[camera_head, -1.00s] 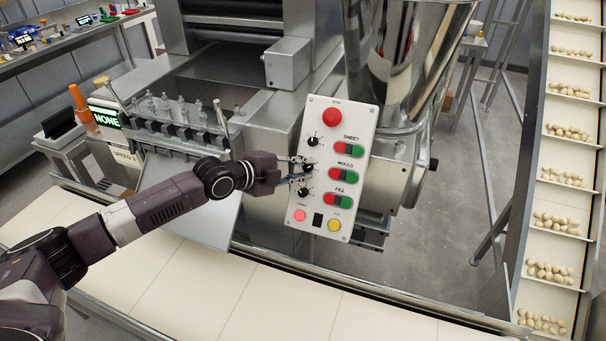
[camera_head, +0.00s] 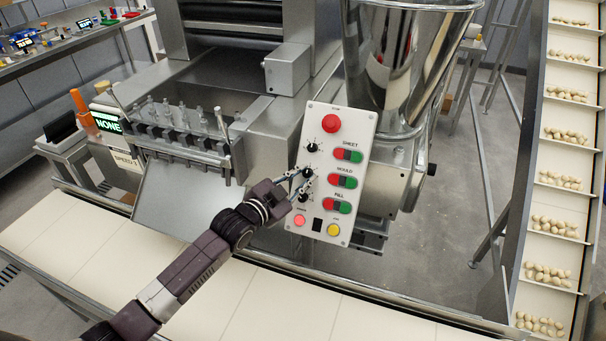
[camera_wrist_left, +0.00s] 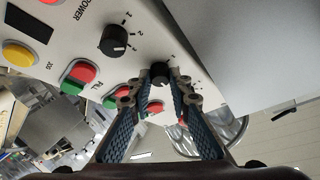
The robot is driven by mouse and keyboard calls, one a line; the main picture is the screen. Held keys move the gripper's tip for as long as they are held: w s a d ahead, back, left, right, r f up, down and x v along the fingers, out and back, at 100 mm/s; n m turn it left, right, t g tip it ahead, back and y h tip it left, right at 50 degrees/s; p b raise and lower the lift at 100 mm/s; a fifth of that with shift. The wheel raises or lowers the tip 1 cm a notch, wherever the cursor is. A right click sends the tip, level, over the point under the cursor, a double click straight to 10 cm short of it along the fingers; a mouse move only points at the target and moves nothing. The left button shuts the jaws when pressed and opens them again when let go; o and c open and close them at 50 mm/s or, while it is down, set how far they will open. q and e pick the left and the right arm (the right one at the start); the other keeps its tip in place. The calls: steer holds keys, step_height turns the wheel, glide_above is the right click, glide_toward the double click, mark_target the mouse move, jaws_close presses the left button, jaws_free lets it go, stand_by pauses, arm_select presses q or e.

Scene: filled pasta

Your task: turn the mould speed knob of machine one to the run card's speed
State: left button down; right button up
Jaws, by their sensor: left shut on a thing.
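The control panel (camera_head: 337,180) of machine one is white, with a column of black knobs on its left side. The mould speed knob (camera_head: 309,173) is the middle one, level with the MOULD buttons (camera_head: 342,180). My left gripper (camera_head: 302,180) reaches it from the lower left and is shut on it. In the left wrist view the mould knob (camera_wrist_left: 160,74) sits between the fingertips (camera_wrist_left: 160,92); its pointer setting is hard to read. The run card (camera_head: 126,160) at the left appears to read SPEED 3. My right gripper is not in view.
The sheet knob (camera_head: 314,147) is above and the fill knob (camera_head: 303,197) close below; the latter also shows in the left wrist view (camera_wrist_left: 115,40). A red stop button (camera_head: 331,123) tops the panel. A pale conveyor (camera_head: 250,305) runs in front.

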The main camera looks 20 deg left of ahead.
arm_select(q)
steer(key=shift+n+y, duration=0.3)
steer(key=shift+n, duration=0.2)
steer(key=c, duration=1.8)
jaws_free()
steer(key=v, duration=1.2)
steer(key=shift+f, duration=0.2)
steer(key=shift+s, duration=0.1)
